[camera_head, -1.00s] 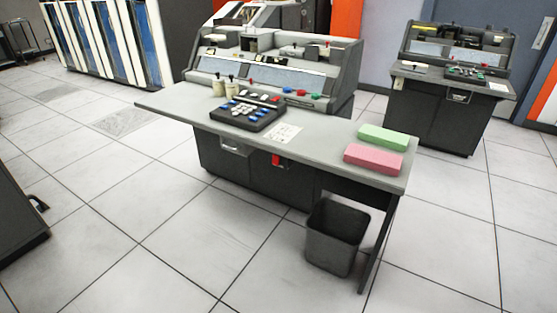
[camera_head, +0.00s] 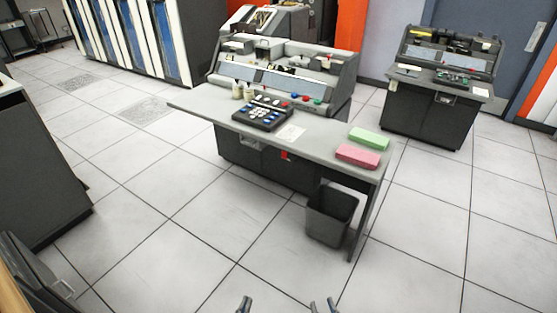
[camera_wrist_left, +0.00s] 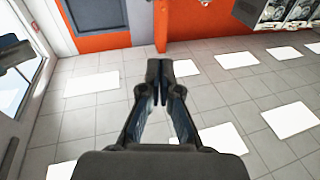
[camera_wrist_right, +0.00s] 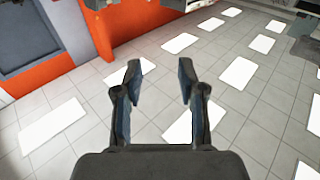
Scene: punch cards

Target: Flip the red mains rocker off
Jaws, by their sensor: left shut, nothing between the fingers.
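The red rocker (camera_head: 286,155) is a small red patch on the dark front panel just under the desk's front edge in the head view. Its on or off position is too small to tell. My left gripper (camera_head: 245,303) is at the bottom edge of the head view, well short of the desk. In the left wrist view (camera_wrist_left: 160,70) its fingers are together and empty. My right gripper (camera_head: 322,304) is just to its right in the head view. In the right wrist view (camera_wrist_right: 160,67) its fingers are apart and empty, with floor between them.
The grey desk (camera_head: 215,103) carries a keypad (camera_head: 262,115), a green card stack (camera_head: 369,138) and a pink one (camera_head: 357,156). A dark bin (camera_head: 331,215) stands under its right end. A dark cabinet (camera_head: 40,175) is at the left. Open tiled floor lies before the desk.

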